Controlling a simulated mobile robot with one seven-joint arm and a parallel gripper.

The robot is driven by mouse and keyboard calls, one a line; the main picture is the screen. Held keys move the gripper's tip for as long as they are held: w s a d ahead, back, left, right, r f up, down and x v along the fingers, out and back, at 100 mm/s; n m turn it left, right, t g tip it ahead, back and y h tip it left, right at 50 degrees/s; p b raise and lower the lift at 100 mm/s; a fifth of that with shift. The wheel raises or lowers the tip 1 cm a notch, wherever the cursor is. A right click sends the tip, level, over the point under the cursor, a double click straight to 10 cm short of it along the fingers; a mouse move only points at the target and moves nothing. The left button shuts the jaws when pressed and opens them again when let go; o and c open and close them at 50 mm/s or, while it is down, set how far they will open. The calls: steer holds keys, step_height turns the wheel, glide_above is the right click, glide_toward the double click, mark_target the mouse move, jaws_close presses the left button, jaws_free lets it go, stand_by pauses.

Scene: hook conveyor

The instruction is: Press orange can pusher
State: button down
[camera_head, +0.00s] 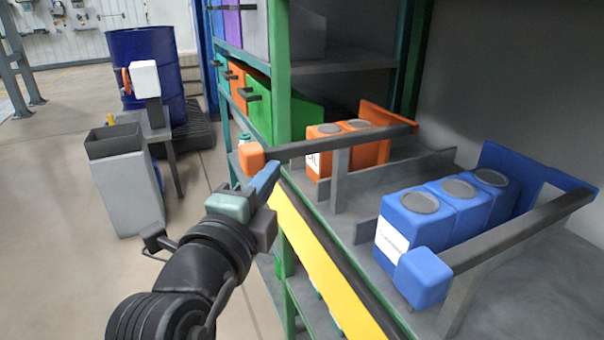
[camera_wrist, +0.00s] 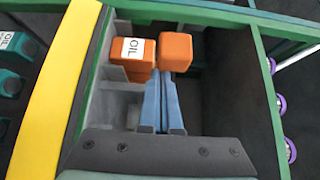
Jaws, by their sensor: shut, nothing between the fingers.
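The orange can pusher is a grey bar with an orange cube knob (camera_head: 252,156) at its front end and an orange plate (camera_head: 388,117) behind the cans. Orange cans (camera_head: 325,145) stand in its lane; one with an OIL label also shows in the wrist view (camera_wrist: 140,68). The knob shows in the wrist view (camera_wrist: 175,52), just beyond my fingertips. My gripper (camera_head: 272,172) is shut and empty, its blue fingers just below and right of the knob in the head view. In the wrist view my gripper (camera_wrist: 160,76) points at the knob's lower left; contact cannot be told.
A blue pusher with a blue knob (camera_head: 424,277) and blue cans (camera_head: 432,218) occupies the nearer lane at right. A low grey divider (camera_head: 390,175) separates the lanes. A green post (camera_head: 280,70) and yellow shelf edge (camera_head: 310,255) are close to my arm. Open floor lies left.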

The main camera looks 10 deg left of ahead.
steer(key=shift+s+a, duration=0.2)
steer(key=shift+a, duration=0.25)
steer(key=shift+w, duration=0.1)
steer(key=s+d, duration=0.3)
steer(key=s, duration=0.4)
steer(key=shift+s+d, duration=0.15)
steer(key=shift+s, duration=0.25)
steer(key=shift+r, duration=0.1)
